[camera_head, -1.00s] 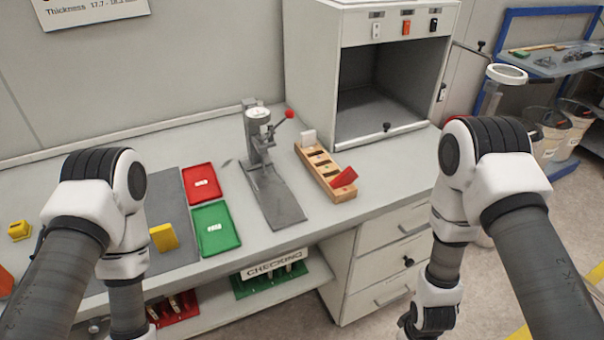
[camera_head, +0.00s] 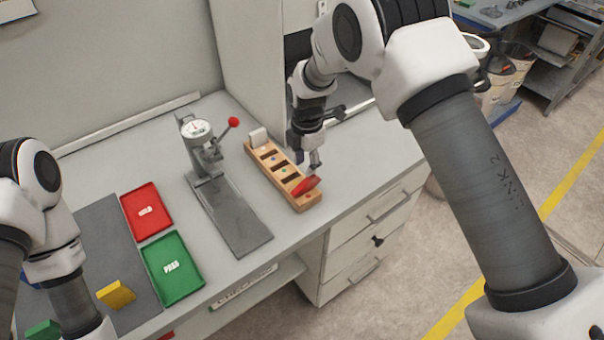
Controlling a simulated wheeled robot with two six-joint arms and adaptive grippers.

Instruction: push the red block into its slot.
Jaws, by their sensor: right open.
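The red block (camera_head: 305,186) sits tilted at the near end of the wooden slotted rack (camera_head: 266,178), leaning over its slot rather than flush. A white block (camera_head: 258,136) stands in the rack's far end, and the slots between them look empty. My right gripper (camera_head: 315,165) points down just behind and above the red block, very close to it; whether it touches, I cannot tell. It holds nothing that I can see. My left arm is at the left edge, and its gripper is outside the view.
A gauge stand (camera_head: 205,160) with a red-knobbed lever stands left of the rack. A red tray (camera_head: 146,212) and a green tray (camera_head: 172,268) lie further left. A yellow block (camera_head: 116,295) is on the grey mat (camera_head: 92,240). The cabinet is behind my right arm.

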